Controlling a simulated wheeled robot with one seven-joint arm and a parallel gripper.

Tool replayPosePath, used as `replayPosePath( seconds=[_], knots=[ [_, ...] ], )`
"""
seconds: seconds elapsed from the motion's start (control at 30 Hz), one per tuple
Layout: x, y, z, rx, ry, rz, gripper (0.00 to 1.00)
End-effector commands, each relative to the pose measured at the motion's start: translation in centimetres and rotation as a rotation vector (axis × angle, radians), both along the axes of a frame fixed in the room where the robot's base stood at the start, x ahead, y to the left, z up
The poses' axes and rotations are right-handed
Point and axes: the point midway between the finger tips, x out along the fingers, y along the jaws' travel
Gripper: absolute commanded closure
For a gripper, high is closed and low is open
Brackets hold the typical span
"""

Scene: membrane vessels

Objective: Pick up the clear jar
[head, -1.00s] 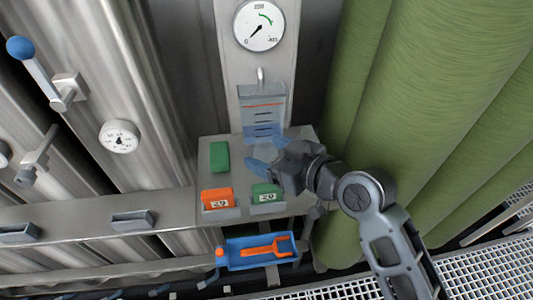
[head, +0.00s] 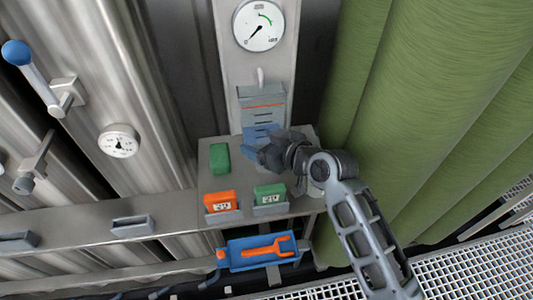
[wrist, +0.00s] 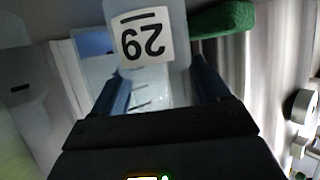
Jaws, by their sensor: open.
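The clear jar (wrist: 178,50) is a pale, see-through vessel in the wrist view. It bears a white label (wrist: 143,38) marked 29, upside down in this view. My gripper (wrist: 160,78) is open, with a blue finger to the left and right of the jar's lower part in the picture. I cannot tell whether either finger touches the jar. In the head view my gripper (head: 252,143) is over the back of the grey shelf, and its fingers and wrist hide most of the jar.
A green block (head: 219,158) lies left of my gripper and also shows in the wrist view (wrist: 222,19). An orange box (head: 220,200) and a green box (head: 270,194) stand at the shelf front. A blue tray (head: 236,259) hangs below. Green cylinders (head: 410,110) rise on the right.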

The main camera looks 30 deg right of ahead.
Motion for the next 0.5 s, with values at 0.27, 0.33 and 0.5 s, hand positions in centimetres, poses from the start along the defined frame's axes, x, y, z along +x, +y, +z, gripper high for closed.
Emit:
replayPosePath(
  seconds=[0.27,0.33,0.5],
  knots=[
    [0.04,0.02,0.0,0.0,-0.001,0.0,0.31],
    [0.04,0.03,0.0,0.0,-0.001,0.0,0.38],
    [0.03,0.02,0.0,0.0,-0.001,0.0,0.54]
  ],
)
